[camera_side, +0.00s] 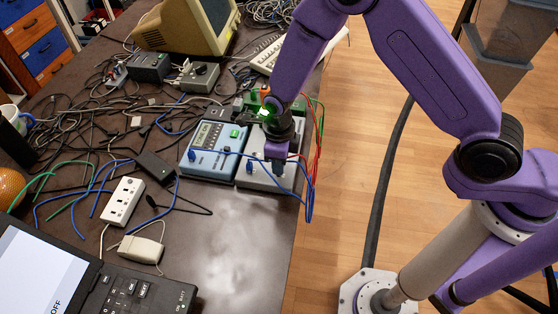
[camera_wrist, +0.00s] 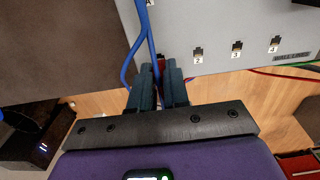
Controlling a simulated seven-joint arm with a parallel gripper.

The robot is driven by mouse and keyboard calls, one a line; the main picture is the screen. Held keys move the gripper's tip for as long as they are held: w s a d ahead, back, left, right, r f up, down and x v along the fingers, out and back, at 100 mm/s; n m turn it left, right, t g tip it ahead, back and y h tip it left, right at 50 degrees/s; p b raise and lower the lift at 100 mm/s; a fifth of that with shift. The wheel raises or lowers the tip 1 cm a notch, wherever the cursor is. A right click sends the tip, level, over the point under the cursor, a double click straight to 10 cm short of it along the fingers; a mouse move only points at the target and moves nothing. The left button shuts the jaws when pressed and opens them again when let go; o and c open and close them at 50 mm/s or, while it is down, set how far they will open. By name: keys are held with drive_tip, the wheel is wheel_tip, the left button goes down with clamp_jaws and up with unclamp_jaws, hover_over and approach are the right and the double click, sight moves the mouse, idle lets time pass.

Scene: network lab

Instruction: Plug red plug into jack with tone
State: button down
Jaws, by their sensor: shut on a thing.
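The red plug (camera_wrist: 161,64) shows as a small red patch between my fingertips in the wrist view. My gripper (camera_wrist: 159,72) is shut on it, at the near edge of the grey jack box (camera_wrist: 215,25). Jacks labelled 2 (camera_wrist: 198,49), 3 (camera_wrist: 236,47) and 4 (camera_wrist: 275,41) lie to the right and look empty. In the side view my gripper (camera_side: 278,155) is over the jack box (camera_side: 257,180). The fingers hide the plug's tip, so I cannot tell whether it touches a jack.
A blue cable (camera_wrist: 152,45) runs close beside my fingers. A blue-grey tester (camera_side: 211,158) with a display stands left of the jack box. Red and blue cables (camera_side: 313,165) hang over the table's right edge. A laptop (camera_side: 120,291) and power strip (camera_side: 123,201) are nearer the camera.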

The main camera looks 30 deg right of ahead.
drive_tip(key=shift+f, duration=0.7)
idle(1.2)
drive_tip(key=c, duration=1)
unclamp_jaws()
drive_tip(key=shift+c, duration=0.2)
wheel_tip(320, 180, up, 17)
drive_tip(key=shift+r, duration=0.15)
